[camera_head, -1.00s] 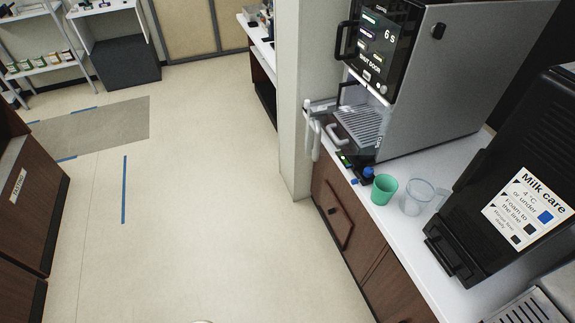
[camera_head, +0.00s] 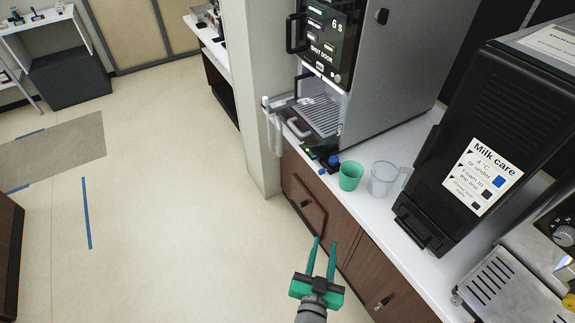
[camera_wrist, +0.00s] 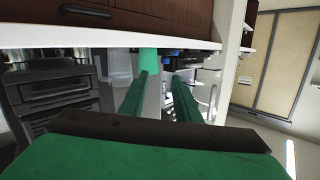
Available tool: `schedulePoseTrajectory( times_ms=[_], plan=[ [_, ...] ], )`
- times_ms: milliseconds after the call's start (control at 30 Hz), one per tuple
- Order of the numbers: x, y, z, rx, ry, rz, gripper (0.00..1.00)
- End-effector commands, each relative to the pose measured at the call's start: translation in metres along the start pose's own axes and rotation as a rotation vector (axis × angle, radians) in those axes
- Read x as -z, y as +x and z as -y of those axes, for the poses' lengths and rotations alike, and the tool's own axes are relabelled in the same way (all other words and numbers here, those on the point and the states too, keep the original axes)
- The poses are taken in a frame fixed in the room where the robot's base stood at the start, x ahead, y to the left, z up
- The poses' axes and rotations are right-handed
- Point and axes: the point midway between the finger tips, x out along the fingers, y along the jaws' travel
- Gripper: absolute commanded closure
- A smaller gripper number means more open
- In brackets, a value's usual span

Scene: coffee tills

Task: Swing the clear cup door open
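A grey and black coffee machine (camera_head: 385,75) stands on the white counter, with the words SHUT DOOR on its front panel. Its lit cup bay has a slatted drip tray (camera_head: 322,115). A pale handle (camera_head: 270,128) stands out at the left of the bay. The clear door panel is hard to make out, and I cannot tell how far it stands open. My green gripper (camera_head: 325,242) is open and empty, in front of the cupboards and apart from the machine. The wrist view appears upside down; its two green fingers (camera_wrist: 160,92) show a gap between them.
A green cup (camera_head: 350,176) and a clear jug (camera_head: 383,178) stand on the counter right of the bay. A black milk unit (camera_head: 465,130) stands further right. A wall end (camera_head: 255,100) is left of the machine.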

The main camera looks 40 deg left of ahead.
Motion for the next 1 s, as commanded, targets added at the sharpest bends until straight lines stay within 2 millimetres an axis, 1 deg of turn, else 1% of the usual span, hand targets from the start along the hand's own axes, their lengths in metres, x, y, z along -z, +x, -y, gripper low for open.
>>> schedulePoseTrajectory(
  times_ms=[33, 100, 167, 200, 267, 300, 400, 500, 633, 733, 867, 1000],
  plan=[
    [0.013, 0.019, 0.011, 0.042, -0.007, -0.015, 0.70],
    [0.026, 0.041, 0.028, 0.102, -0.018, -0.024, 0.70],
    [0.040, 0.058, 0.044, 0.156, -0.030, -0.033, 0.70],
    [0.049, 0.070, 0.055, 0.193, -0.039, -0.040, 0.70],
    [0.064, 0.085, 0.072, 0.248, -0.055, -0.051, 0.70],
    [0.074, 0.094, 0.084, 0.284, -0.067, -0.059, 0.70],
    [0.098, 0.112, 0.112, 0.370, -0.096, -0.077, 0.70],
    [0.119, 0.124, 0.135, 0.439, -0.125, -0.093, 0.70],
    [0.136, 0.131, 0.155, 0.500, -0.152, -0.107, 0.70],
    [0.142, 0.134, 0.163, 0.523, -0.163, -0.113, 0.70],
    [0.144, 0.139, 0.168, 0.530, -0.166, -0.113, 0.70],
    [0.145, 0.150, 0.174, 0.529, -0.165, -0.114, 0.70]
  ],
)
